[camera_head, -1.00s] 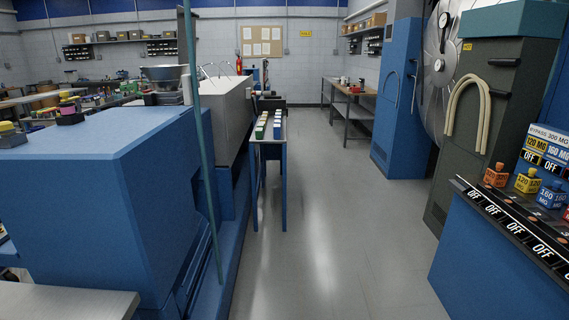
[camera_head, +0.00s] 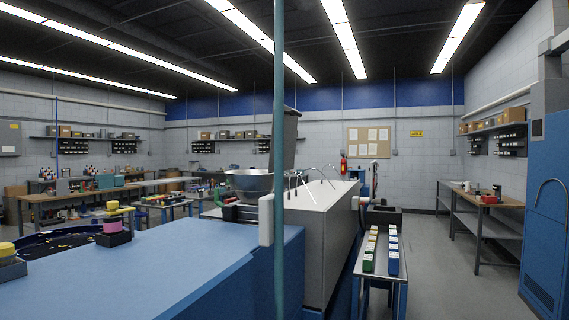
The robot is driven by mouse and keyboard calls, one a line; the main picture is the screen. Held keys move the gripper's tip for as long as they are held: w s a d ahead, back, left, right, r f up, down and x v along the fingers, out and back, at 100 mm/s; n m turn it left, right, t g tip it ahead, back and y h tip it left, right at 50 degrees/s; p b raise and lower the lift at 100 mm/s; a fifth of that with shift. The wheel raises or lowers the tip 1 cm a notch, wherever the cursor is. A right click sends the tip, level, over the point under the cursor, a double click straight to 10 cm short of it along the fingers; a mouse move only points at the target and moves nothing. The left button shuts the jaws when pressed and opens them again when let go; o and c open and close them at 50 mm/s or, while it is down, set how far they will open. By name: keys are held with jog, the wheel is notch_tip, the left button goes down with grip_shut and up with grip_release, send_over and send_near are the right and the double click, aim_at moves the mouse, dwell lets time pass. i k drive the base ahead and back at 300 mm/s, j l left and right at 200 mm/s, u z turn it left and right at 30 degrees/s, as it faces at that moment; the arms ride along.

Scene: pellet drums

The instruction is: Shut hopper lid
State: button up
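A dark grey tapered bin (camera_head: 291,138), possibly the hopper, stands above the machine near the middle of the view, behind a thin teal post. Its top edge looks slanted, but I cannot tell whether a lid is there or how it stands. A shiny metal bowl (camera_head: 249,180) sits just left of and below the bin. My gripper is not in view.
A blue cabinet top (camera_head: 170,262) fills the lower left. The vertical teal post (camera_head: 279,230) crosses the view. A narrow table with small boxes (camera_head: 371,273) stands right of the pale machine housing (camera_head: 318,215). Grey floor (camera_head: 455,285) is clear at right.

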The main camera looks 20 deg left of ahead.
aim_at(290, 139)
jog(key=i+l+u, duration=0.1)
jog(key=i+u, duration=0.2)
jog(key=i+l+u, duration=0.25)
jog(key=i, duration=0.25)
jog(key=i+l+u, duration=0.3)
jog(key=i+j, duration=0.1)
